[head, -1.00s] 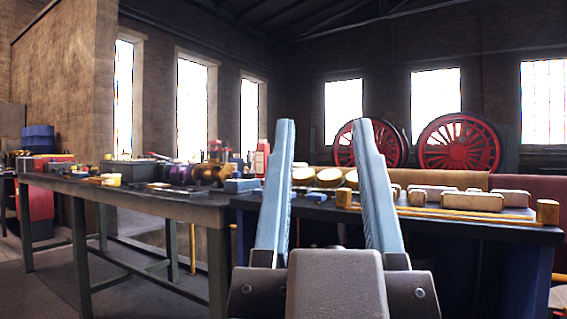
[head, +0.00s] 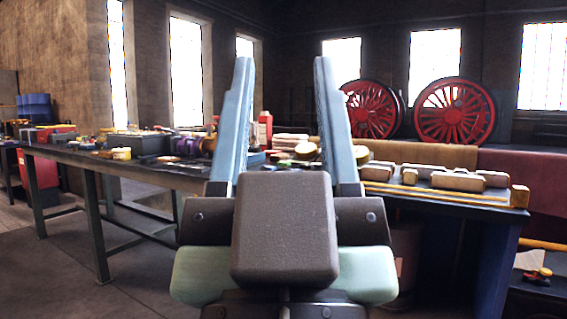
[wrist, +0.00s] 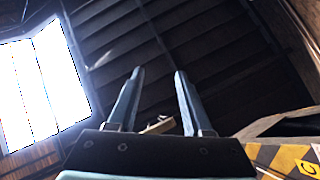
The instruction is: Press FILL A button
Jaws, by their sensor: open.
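My gripper (head: 284,75) is open and empty, with its two blue fingers raised and spread in front of the benches in the head view. It also shows in the wrist view (wrist: 158,75), pointing toward the dark roof. I cannot make out a FILL A button in either view. A yellow-and-black striped panel (wrist: 285,158) with part of a marking shows at the lower right of the wrist view; the marking is cut off and I cannot read it.
A long workbench (head: 130,170) with tools and parts runs across the left and middle. A dark-topped bench (head: 440,200) with several blocks stands at right. Two red spoked wheels (head: 455,112) stand behind. Open floor (head: 60,270) lies at lower left.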

